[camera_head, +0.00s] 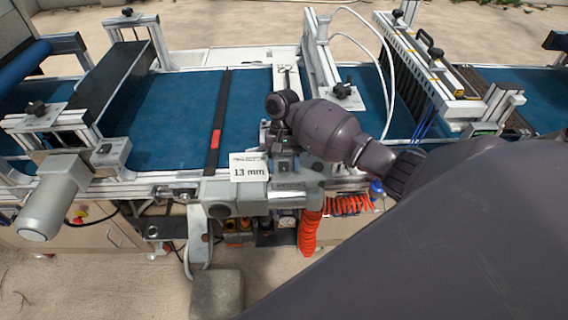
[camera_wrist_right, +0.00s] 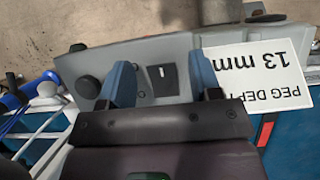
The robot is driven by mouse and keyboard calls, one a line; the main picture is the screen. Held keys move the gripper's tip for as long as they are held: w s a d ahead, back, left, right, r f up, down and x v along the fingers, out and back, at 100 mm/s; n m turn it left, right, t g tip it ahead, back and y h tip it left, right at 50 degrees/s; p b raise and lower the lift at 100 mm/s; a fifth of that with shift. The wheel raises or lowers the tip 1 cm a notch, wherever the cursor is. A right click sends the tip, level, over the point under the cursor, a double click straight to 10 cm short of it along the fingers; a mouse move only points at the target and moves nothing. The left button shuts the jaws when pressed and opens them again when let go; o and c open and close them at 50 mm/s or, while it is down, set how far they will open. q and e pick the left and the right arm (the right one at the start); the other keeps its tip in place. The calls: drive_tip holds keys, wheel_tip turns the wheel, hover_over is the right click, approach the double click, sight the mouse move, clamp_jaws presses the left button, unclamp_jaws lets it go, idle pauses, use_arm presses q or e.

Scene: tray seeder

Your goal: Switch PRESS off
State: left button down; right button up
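A dark rocker switch (camera_wrist_right: 162,80) with a small white mark sits on a grey control box (camera_wrist_right: 150,55) in the right wrist view. I cannot read a PRESS label, nor tell which way the rocker is set. My right gripper (camera_wrist_right: 160,76) is open, its two blue fingers apart on either side of the switch in the picture. Contact cannot be made out. In the head view my right gripper (camera_head: 284,148) is over the grey box (camera_head: 240,194), and the switch is not clear there. My left gripper is not in view.
A white card reading 13 mm (camera_head: 249,168) stands beside the gripper; it also shows in the wrist view (camera_wrist_right: 262,70). Round dark knobs (camera_wrist_right: 88,87) sit on the box. Blue conveyor belt (camera_head: 180,110) with metal frames lies behind. An orange coiled hose (camera_head: 309,232) hangs below.

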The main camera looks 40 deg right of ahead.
drive_tip(key=v, duration=1)
drive_tip(key=shift+r, duration=0.35)
drive_tip(key=shift+w, duration=0.1)
